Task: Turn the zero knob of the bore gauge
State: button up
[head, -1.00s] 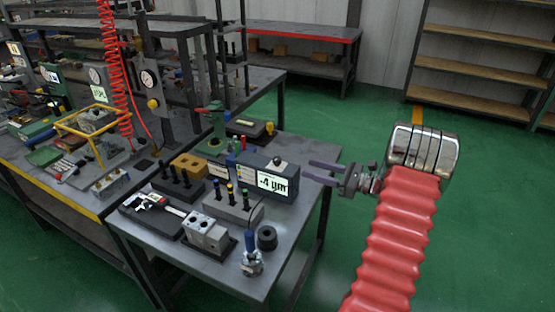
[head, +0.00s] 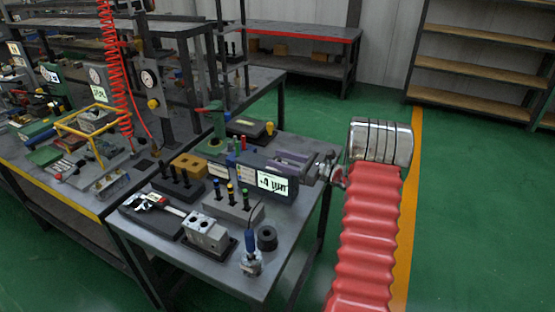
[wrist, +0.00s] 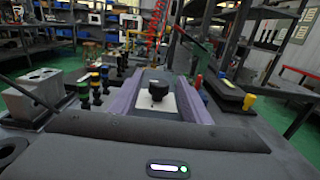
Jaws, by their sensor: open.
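The bore gauge is a dark box with a lit display (head: 273,183) on its front, on the near table. In the wrist view its zero knob (wrist: 158,90) is a round black knob on a white plate (wrist: 170,106) on top of the gauge. My gripper (head: 293,160) has purple fingers and reaches over the gauge from the right. In the wrist view my gripper (wrist: 158,88) is open, with a finger on each side of the knob and a gap to both. I cannot tell the finger height against the knob. The knob is not clear in the head view.
A rack with coloured plugs (head: 233,206) stands in front of the gauge. A grey block with holes (head: 206,232) and a black ring (head: 267,238) are nearer. A dark case with a yellow knob (head: 250,128) lies behind. Green floor is free to the right.

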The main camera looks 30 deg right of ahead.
jog(key=shift+w+a, duration=0.3)
jog(key=shift+w, duration=0.3)
jog(key=shift+c, duration=0.4)
jog(key=c, duration=1)
jog(key=shift+o, duration=0.2)
jog(key=shift+m+t+h, duration=0.4)
jog(key=shift+m+h, duration=0.1)
jog(key=shift+h, duration=0.2)
jog(key=shift+m+t+h, duration=0.8)
jog(key=shift+m+h, duration=1.2)
jog(key=shift+h, duration=1)
jog(key=shift+m+g+h, duration=0.15)
jog(key=shift+m+h, duration=0.9)
jog(key=shift+h, duration=0.6)
jog(key=shift+m+g+h, duration=0.15)
jog(key=shift+m+h, duration=0.9)
jog(key=shift+h, duration=0.6)
